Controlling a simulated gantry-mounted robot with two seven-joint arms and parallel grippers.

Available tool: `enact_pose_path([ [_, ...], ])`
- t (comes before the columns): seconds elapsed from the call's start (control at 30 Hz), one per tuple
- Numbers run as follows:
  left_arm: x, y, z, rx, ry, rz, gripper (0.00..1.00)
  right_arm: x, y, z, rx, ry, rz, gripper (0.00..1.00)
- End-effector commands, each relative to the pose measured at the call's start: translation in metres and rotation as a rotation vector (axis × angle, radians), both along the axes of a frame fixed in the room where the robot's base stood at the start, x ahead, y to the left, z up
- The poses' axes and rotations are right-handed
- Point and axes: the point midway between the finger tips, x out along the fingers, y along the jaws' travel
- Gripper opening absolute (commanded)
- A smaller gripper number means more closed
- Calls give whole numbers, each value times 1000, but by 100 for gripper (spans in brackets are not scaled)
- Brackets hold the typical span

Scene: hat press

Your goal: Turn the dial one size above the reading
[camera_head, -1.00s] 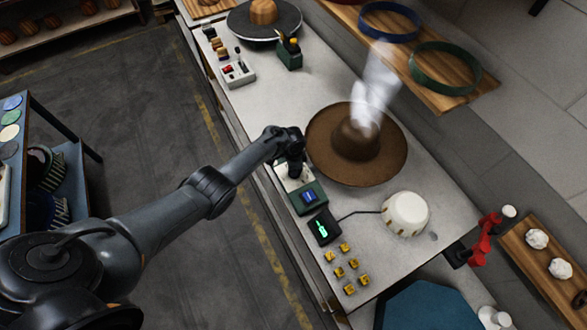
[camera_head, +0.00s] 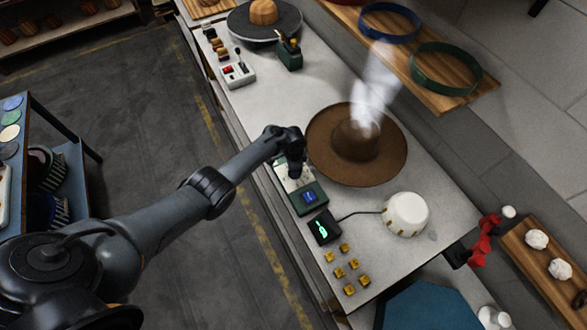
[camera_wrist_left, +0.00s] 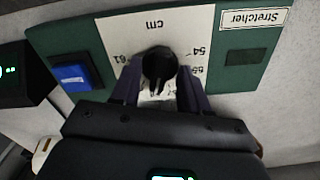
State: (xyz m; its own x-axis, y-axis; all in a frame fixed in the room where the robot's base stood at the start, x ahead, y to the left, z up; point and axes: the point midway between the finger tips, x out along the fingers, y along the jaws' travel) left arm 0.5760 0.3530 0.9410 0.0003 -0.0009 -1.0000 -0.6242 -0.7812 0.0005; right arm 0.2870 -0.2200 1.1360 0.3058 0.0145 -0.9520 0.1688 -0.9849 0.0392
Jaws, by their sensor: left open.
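The green stretcher panel (camera_head: 318,203) lies on the bench with a white dial plate marked in cm. In the left wrist view its plate (camera_wrist_left: 122,32) shows 54, 55 and 61. The black dial knob (camera_wrist_left: 158,66) stands on the plate, and its pointer cannot be made out clearly. My left gripper (camera_wrist_left: 158,84) is open, its fingers on either side of the knob; contact cannot be told. In the head view the gripper (camera_head: 295,172) hides the knob. A black display (camera_head: 323,227) shows green figures too small to read. My right gripper is not in view.
A blue button (camera_wrist_left: 72,75) sits on the panel. A brown hat (camera_head: 330,155) with steam above it lies beside my left gripper. A white domed thing (camera_head: 406,214) is cabled to the display. Several brass blocks (camera_head: 340,272) lie at the near end of the bench.

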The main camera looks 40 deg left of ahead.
Motion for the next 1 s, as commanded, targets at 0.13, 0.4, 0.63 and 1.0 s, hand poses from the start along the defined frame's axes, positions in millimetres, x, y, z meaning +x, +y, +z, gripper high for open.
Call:
enact_pose_path([
  [0.13, 0, 1, 21, 1, -2, 0, 45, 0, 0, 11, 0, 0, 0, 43],
  [0.4, 0, 0, 66, 0, -2, -1, 45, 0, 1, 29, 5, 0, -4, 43],
  [0.63, 0, 0, 95, -1, -1, -1, 45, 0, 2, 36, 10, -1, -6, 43],
  [1.0, 0, 0, 104, 1, 1, -1, 45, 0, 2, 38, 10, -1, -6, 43],
])
